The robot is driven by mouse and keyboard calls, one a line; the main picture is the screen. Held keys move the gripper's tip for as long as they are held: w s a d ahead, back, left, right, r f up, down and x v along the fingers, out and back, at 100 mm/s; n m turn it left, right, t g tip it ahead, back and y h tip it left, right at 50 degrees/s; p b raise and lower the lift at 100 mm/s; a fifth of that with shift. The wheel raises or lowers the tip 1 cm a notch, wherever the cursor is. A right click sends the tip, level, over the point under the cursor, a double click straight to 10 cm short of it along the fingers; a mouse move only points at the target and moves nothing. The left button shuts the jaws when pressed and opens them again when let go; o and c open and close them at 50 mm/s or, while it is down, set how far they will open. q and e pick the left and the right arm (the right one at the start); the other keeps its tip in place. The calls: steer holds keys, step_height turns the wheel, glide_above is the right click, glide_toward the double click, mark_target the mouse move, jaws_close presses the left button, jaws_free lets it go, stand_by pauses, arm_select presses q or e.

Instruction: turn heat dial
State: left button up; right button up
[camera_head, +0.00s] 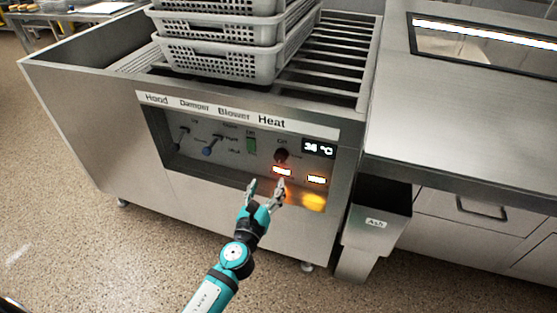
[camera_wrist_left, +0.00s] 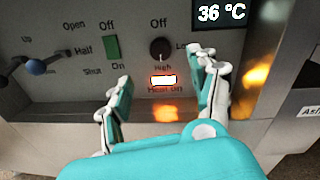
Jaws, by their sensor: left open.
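The heat dial (camera_head: 281,156) is a small black round knob on the recessed control panel, under the "Heat" label. In the left wrist view the dial (camera_wrist_left: 160,48) has "Off" above it, "High" below it and a partly hidden "Lo" label at its right. A lit "Heat on" lamp (camera_wrist_left: 163,81) glows below the dial. The display (camera_wrist_left: 221,12) reads 36 °C. My left gripper (camera_head: 265,186) is open and empty, below and in front of the dial, with its fingers apart. My right gripper is not seen.
A green switch (camera_head: 251,145) and two levers, one with a blue knob (camera_head: 207,151), sit left of the dial. White perforated baskets (camera_head: 222,63) are stacked on the slatted top. A metal bin (camera_head: 374,213) hangs at the right. The floor in front is open.

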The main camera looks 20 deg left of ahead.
mark_target(279, 158)
arm_select(q)
steer(key=w+b, duration=0.1)
steer(key=w, duration=0.9)
steer(key=shift+a+f, duration=0.1)
steer(key=shift+w, duration=0.75)
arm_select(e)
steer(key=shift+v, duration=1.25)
arm_select(q)
steer(key=shift+c, duration=0.4)
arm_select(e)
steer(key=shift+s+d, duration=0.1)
arm_select(q)
steer(key=c, duration=1.1)
steer(key=shift+o, duration=0.2)
